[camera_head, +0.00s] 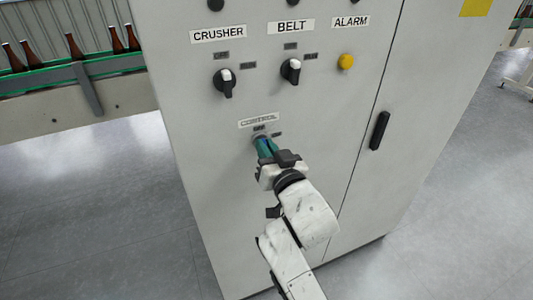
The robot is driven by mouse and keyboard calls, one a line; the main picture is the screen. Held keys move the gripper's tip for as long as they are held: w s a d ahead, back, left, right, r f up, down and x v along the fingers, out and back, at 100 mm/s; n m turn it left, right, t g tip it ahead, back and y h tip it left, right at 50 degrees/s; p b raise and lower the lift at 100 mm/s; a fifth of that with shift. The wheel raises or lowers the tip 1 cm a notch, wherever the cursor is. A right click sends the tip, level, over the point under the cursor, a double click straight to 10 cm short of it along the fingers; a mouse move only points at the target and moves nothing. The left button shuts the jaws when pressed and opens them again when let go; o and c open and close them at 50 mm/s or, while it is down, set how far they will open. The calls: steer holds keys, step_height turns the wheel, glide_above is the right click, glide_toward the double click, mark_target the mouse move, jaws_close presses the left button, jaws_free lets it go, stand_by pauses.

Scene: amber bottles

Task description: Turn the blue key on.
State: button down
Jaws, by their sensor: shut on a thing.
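The blue key (264,146) sits in the switch under the CONTROL label (259,121) on the front of a grey cabinet (220,180). My gripper (267,150) reaches up to it from below right and is shut on it. Only a small part of the key shows between the fingers. The small marks around the key switch are partly covered, and I cannot tell which way the key is turned.
Above are the black CRUSHER knob (226,83), the black BELT knob (291,71) and the yellow ALARM button (346,62). A black door handle (379,130) is at the right. Amber bottles (75,46) stand on a conveyor (60,72) at the left. The floor is clear.

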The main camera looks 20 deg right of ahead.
steer(key=shift+d+f+m+b, duration=0.1)
steer(key=shift+m+b, duration=2.4)
steer(key=shift+m, duration=1.4)
steer(key=shift+f+m+b, duration=0.1)
steer(key=shift+m+b, duration=2.35)
steer(key=shift+m, duration=1.45)
steer(key=c, duration=1.3)
jaws_free()
steer(key=s+b, duration=0.1)
steer(key=s, duration=0.9)
steer(key=shift+s, duration=0.4)
